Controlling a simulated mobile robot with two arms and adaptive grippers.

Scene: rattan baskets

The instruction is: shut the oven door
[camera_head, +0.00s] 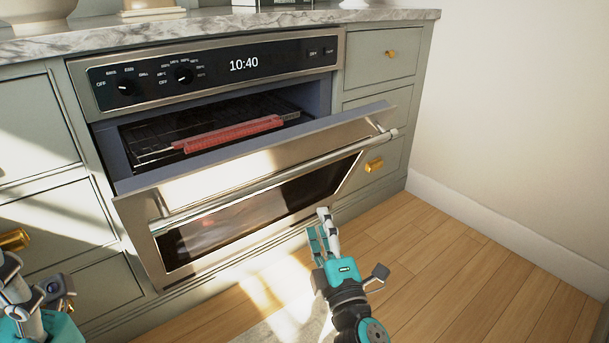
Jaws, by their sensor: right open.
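The oven door (265,166) is steel with a dark window and hangs partly open, tilted out from the oven. Its long bar handle (285,174) runs along the upper part. Inside the oven cavity (140,142) a red tray-like thing (228,133) rests on a wire rack. My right gripper (323,228) is open and empty, in front of the door's lower right part; I cannot tell whether it touches the door. My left gripper (14,275) shows only in part at the lower left edge, in front of the drawers and away from the door.
The oven sits in grey-green cabinets with drawers (380,54) and brass knobs on both sides. A marble counter (215,29) runs above it, with a few items cut off by the top edge. Wooden floor (450,265) is clear at the right, up to a pale wall (520,110).

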